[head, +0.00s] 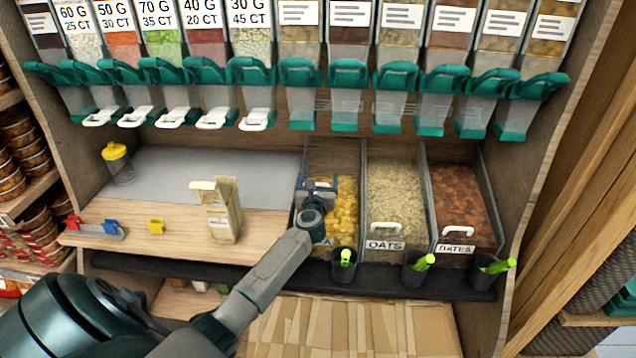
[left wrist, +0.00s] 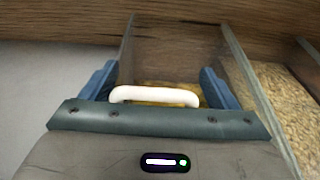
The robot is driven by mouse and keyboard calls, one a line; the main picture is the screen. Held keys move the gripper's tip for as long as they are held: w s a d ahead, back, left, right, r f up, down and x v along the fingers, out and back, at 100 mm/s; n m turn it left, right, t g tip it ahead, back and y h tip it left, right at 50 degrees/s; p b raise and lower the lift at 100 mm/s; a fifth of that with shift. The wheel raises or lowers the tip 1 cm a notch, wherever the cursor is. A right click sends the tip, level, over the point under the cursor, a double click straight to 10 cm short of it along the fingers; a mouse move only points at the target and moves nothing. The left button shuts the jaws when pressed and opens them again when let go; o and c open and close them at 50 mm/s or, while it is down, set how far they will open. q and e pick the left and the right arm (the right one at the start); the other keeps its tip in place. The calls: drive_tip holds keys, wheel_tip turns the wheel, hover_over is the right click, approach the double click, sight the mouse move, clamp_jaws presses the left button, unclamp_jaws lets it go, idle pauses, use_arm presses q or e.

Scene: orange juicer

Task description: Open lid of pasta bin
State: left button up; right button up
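The pasta bin (head: 345,190) is the leftmost of three bins in the head view, with yellow pasta showing inside. Its front label is mostly hidden by my arm. My left gripper (head: 317,188) is over the front part of this bin. In the left wrist view, the white lid handle (left wrist: 155,96) lies crosswise between the two blue fingers of the left gripper (left wrist: 160,88). The fingers are wide apart, one near each end of the handle. The lid looks clear and appears down over the pasta. My right gripper is not in view.
The oats bin (head: 395,195) and dates bin (head: 460,200) stand to the right. Scoops in dark cups (head: 345,268) line the front ledge. Green-handled dispensers (head: 300,75) hang above. A wooden bag holder (head: 222,215) and a yellow-lidded jar (head: 117,165) stand left.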

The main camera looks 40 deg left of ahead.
use_arm(q)
drive_tip(key=shift+s, duration=0.1)
drive_tip(key=shift+s+d, duration=0.15)
drive_tip(key=shift+s, duration=0.1)
drive_tip(key=v, duration=1)
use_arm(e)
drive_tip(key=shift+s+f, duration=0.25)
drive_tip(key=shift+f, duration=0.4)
use_arm(q)
drive_tip(key=shift+d+f, duration=0.1)
drive_tip(key=shift+d, duration=0.05)
